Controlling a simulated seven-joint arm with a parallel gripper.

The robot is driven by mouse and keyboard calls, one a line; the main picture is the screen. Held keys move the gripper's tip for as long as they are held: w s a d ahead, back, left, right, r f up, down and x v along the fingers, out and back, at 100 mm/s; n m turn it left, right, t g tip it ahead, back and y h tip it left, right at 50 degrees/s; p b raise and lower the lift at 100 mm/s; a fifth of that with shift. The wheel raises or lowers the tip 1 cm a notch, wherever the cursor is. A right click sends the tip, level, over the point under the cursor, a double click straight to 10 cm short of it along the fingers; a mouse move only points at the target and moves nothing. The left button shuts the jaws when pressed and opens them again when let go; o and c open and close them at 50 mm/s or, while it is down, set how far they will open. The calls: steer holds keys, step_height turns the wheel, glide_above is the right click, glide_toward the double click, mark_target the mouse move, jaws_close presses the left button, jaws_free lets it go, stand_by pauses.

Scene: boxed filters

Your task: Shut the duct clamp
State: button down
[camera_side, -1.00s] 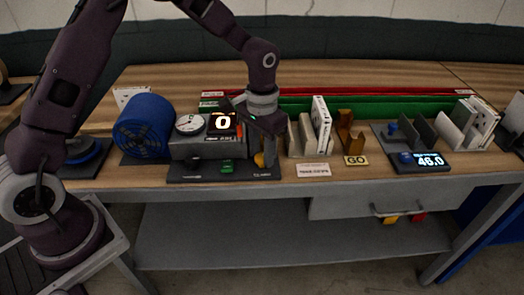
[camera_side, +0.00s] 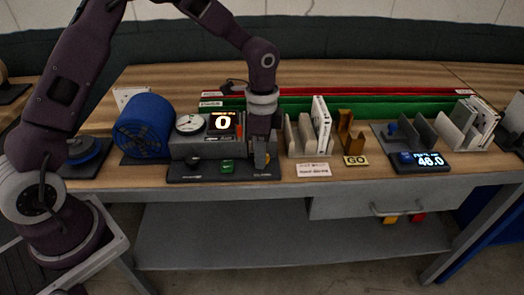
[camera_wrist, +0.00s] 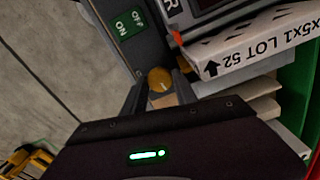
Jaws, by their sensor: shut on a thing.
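A round yellow-orange knob (camera_wrist: 160,79) sits at the right front corner of the grey test rig (camera_side: 190,149); I take it to be the duct clamp's control. My gripper (camera_wrist: 160,90) is shut on this knob, one finger on each side of it in the wrist view. In the side view my gripper (camera_side: 261,162) points down at the rig's right end and mostly hides the knob. The rig carries a round gauge (camera_side: 189,123) and a display (camera_side: 222,123) reading 0. A white boxed filter (camera_wrist: 255,45) marked LOT 52 shows in the wrist view.
A green ON/OFF switch (camera_side: 227,166) is left of my gripper. A blue fan drum (camera_side: 143,126) stands further left. A slotted holder with a white filter (camera_side: 321,125) stands close on the right, beside a brown GO gauge (camera_side: 349,130). A scale display (camera_side: 420,161) reads about 46.0.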

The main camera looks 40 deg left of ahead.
steer(key=shift+m, duration=1)
steer(key=c, duration=1)
jaws_free()
steer(key=shift+o, duration=0.2)
step_height(320, 180, up, 8)
steer(key=shift+r, duration=0.1)
